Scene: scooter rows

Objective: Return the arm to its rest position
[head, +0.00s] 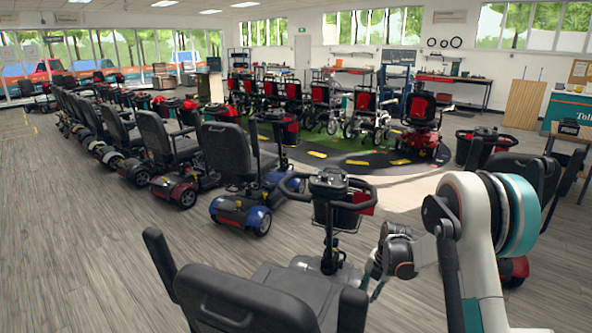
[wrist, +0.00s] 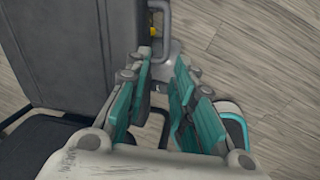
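My arm rises at the right of the head view, bent, with its wrist low beside the nearest scooter. My gripper (wrist: 164,60) has teal-lined fingers that stand apart with a narrow gap, and I see nothing held between them. In the head view the gripper (head: 376,284) is small and partly hidden, pointing down by the right side of the nearest scooter's black seat (head: 245,296). In the wrist view a dark grey seat (wrist: 70,50) fills the left side, close to the fingers. Whether the gripper touches the scooter I cannot tell.
The nearest scooter's handlebar (head: 330,184) stands just left of my arm. A row of scooters (head: 170,150) runs along the left, and several red-and-black wheelchairs (head: 320,97) stand behind. A dark seat (head: 525,172) is close at the right. Grey floor (head: 80,240) is clear at front left.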

